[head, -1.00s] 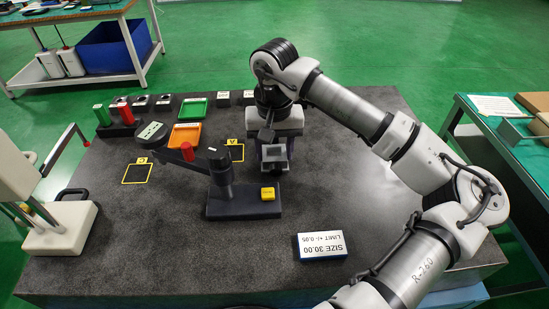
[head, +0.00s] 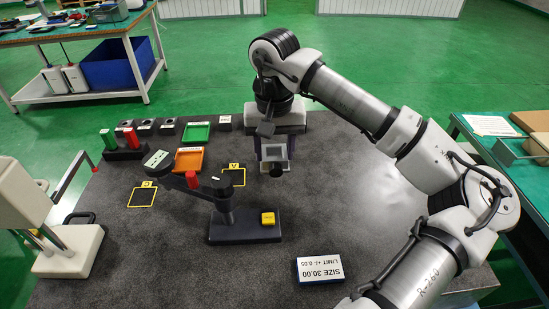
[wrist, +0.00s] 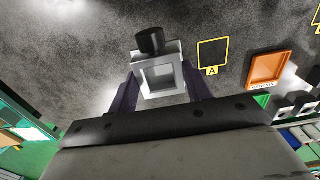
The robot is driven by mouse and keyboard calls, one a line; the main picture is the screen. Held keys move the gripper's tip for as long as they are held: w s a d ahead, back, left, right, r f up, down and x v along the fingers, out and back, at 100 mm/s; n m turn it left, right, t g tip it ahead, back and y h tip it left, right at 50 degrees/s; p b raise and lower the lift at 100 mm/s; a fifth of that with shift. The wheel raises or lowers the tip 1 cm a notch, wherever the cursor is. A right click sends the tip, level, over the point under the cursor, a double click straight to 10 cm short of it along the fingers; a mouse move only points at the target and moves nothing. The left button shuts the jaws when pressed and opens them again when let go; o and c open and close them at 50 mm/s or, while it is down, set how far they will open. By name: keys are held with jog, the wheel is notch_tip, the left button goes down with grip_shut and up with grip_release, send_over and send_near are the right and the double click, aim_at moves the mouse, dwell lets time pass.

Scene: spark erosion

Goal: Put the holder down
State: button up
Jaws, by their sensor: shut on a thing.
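The holder (head: 289,145) is a small light-grey square frame with a black round knob on one side. My gripper (head: 275,140) is shut on it near the back of the dark granite table (head: 380,225). In the wrist view the holder (wrist: 140,59) sits between the two dark fingers of my gripper (wrist: 161,85), with the knob pointing away from my palm. It appears held above the surface; the gap under it cannot be judged. A yellow-outlined square marked A (head: 233,176) lies to its left, and shows to its right in the wrist view (wrist: 213,53).
A black stand (head: 245,231) with a swing arm and yellow button is in front. Left are a second yellow square (head: 142,196), an orange tray (head: 189,160), a green tray (head: 196,132) and a white machine (head: 70,250). A size sign (head: 320,268) lies in front. The table's right is clear.

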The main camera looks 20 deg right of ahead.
notch_tip(320, 180, up, 20)
jog(key=p, duration=0.3)
jog(key=b, duration=0.9)
send_over(274, 158)
notch_tip(274, 158, down, 10)
jog(key=shift+r, duration=0.3)
